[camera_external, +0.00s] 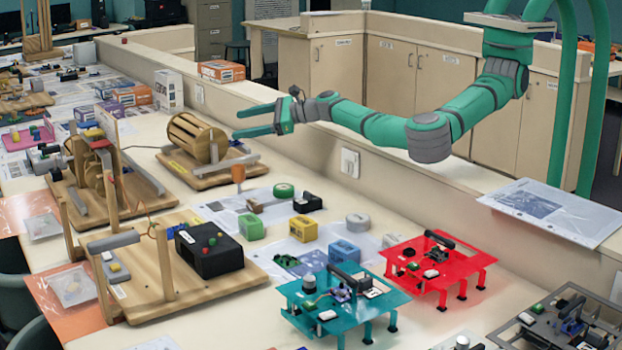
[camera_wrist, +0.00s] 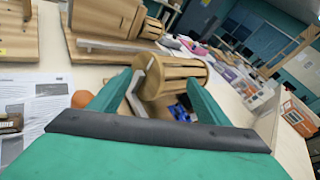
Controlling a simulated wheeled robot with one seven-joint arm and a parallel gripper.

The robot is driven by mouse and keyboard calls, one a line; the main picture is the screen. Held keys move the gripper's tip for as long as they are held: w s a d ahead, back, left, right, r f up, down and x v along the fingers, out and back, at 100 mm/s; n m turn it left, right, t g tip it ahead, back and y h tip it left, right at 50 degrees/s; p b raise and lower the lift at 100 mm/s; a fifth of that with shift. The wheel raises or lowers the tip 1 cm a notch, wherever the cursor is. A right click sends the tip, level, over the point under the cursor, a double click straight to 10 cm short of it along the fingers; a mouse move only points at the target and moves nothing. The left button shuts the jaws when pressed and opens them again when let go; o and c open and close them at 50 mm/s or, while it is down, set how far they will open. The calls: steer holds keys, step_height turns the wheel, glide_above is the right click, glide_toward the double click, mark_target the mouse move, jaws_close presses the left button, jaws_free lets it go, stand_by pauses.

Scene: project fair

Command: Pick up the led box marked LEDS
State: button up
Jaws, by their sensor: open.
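My gripper (camera_external: 236,123) is open and empty, its two green fingers pointing left above the table near the back ledge. In the wrist view my gripper (camera_wrist: 159,78) faces a wooden drum (camera_wrist: 172,76), which shows between and beyond the fingers. I cannot read LEDS on any box. Small boxes lie on the table in front of and below my gripper: a green box (camera_external: 250,227), a yellow box (camera_external: 303,228) and a blue box (camera_external: 344,251). An orange-and-white box (camera_external: 221,71) sits on the ledge, and another (camera_external: 132,95) stands on the table behind the drum.
The wooden drum on its base (camera_external: 197,140) stands left of my gripper. A black box (camera_external: 209,248) on a wooden board is at front left. A teal stand (camera_external: 330,299) and a red stand (camera_external: 433,264) are at front right. The ledge (camera_external: 300,130) runs along the table's back.

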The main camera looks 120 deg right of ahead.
steer(key=w+a+f+n+t+y, duration=0.1)
steer(key=w+a+f+y, duration=0.15)
steer(key=a, duration=0.45)
steer(key=w+a+f+y, duration=0.1)
steer(key=w+a+f, duration=0.25)
steer(key=a, duration=0.35)
steer(key=n+t+y, duration=0.1)
steer(key=n+y, duration=0.1)
steer(key=y, duration=0.3)
glide_toward(255, 218)
steer(key=x, duration=0.3)
steer(key=shift+d, duration=0.25)
steer(key=shift+w+a+f, duration=0.15)
steer(key=shift+w+f, duration=0.05)
steer(key=shift+w, duration=0.1)
steer(key=shift+x, duration=3.45)
steer(key=c, duration=1.2)
